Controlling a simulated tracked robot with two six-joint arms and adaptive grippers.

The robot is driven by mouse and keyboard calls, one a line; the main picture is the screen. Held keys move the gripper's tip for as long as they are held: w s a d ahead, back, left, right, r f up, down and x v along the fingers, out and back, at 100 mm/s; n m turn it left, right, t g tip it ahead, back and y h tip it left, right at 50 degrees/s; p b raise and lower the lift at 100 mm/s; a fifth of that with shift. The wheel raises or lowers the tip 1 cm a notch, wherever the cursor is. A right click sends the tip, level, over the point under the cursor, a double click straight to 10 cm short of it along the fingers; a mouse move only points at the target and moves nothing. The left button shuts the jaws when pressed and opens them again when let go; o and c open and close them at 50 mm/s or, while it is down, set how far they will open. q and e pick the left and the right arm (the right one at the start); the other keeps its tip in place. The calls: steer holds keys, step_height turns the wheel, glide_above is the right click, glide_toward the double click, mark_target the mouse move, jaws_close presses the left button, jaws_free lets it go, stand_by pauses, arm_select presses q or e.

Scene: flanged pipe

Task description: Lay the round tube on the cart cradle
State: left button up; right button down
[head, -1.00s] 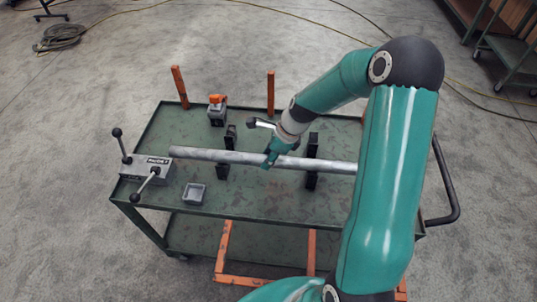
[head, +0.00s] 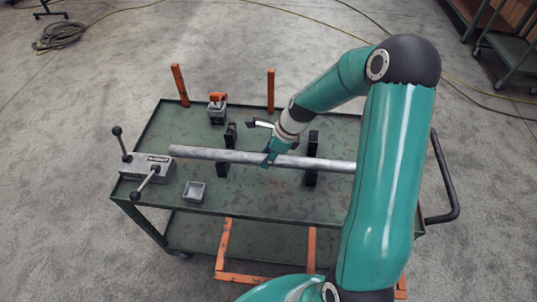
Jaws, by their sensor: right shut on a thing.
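The round tube (head: 210,154) is a long grey metal pipe lying level across the green cart (head: 250,202). Its left end is close to the grey lever box, and its right part passes behind my right arm. The cart cradle shows as two dark supports, the left one (head: 231,135) and the right one (head: 312,144). The tube crosses both; I cannot tell whether it rests in them or hangs just above. My right gripper (head: 269,161) is shut on the tube between the two supports. My left gripper is not in view.
A grey box with black-knobbed levers (head: 154,166) stands at the cart's left edge. A small grey tray (head: 194,193) lies in front of the tube. An orange-topped device (head: 217,108) and two orange posts (head: 180,85) stand behind. A black handle (head: 446,175) sticks out right.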

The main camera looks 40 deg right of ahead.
steer(key=shift+f+b, duration=0.3)
steer(key=shift+f, duration=0.15)
stand_by(0.4)
steer(key=c, duration=0.6)
jaws_free()
steer(key=v, duration=1.1)
steer(key=shift+s+d+r, duration=0.1)
steer(key=shift+r, duration=0.3)
